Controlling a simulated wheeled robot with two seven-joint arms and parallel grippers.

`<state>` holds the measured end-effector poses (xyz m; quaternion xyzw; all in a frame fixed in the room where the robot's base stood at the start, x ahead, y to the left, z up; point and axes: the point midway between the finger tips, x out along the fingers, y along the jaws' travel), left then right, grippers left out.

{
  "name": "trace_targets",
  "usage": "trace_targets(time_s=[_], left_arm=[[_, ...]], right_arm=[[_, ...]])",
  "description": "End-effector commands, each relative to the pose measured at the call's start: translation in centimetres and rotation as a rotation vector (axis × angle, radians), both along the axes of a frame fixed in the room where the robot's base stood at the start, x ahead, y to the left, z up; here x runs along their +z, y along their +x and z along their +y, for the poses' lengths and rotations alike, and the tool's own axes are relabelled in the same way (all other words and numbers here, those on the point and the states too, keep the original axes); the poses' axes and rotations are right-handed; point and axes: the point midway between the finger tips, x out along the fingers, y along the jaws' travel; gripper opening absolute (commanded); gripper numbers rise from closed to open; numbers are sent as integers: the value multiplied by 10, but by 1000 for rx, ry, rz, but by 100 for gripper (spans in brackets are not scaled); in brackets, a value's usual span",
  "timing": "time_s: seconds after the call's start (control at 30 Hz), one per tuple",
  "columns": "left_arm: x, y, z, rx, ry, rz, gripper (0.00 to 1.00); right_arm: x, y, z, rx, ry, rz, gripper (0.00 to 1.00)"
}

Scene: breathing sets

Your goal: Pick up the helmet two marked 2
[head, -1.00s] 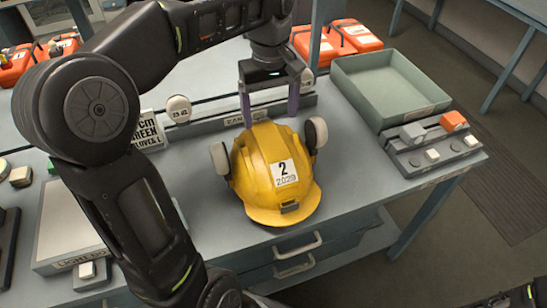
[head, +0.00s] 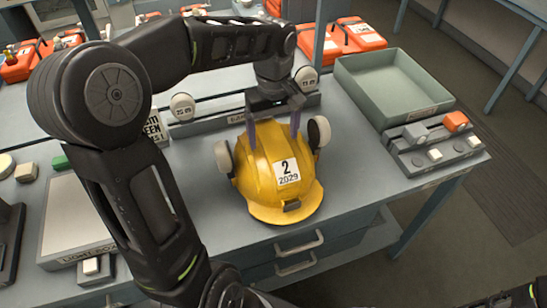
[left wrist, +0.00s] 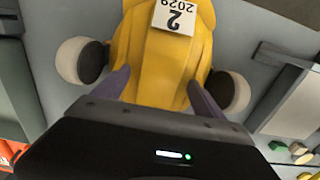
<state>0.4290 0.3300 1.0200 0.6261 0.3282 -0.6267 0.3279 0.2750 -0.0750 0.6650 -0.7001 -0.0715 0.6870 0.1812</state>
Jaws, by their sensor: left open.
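The yellow helmet (head: 279,175) marked 2 over 2029 stands on the grey bench, with a pale ear cup on each side. In the left wrist view the helmet (left wrist: 165,60) lies ahead, its label at the top. My left gripper (head: 273,138) is open at the helmet's back, its two purple fingers apart over the shell. In the left wrist view my left gripper (left wrist: 160,92) has a finger on either side of the narrow part of the shell. I cannot tell whether they touch it. My right gripper is not identifiable in view.
A green-grey tray (head: 440,112) and a switch box (head: 420,160) stand right of the helmet. Orange cases (head: 358,33) sit at the back. A low rail with round tags (head: 182,106) runs behind the helmet. The bench's front edge is close to the helmet.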

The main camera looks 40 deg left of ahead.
Motion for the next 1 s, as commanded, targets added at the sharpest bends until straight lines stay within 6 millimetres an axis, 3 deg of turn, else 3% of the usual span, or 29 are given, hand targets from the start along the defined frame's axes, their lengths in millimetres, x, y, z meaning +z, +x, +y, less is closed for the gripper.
trace_targets(time_s=[0.13, 0.67, 1.0], left_arm=[[-8, 0, 0, 0, -1, -1, 82], [-8, 0, 0, -1, 0, -1, 82], [-8, 0, 0, -1, -1, -1, 56]], right_arm=[[1, 0, 0, -1, -1, 1, 89], [1, 0, 0, 0, 0, 1, 89], [1, 0, 0, 0, 0, 1, 89]])
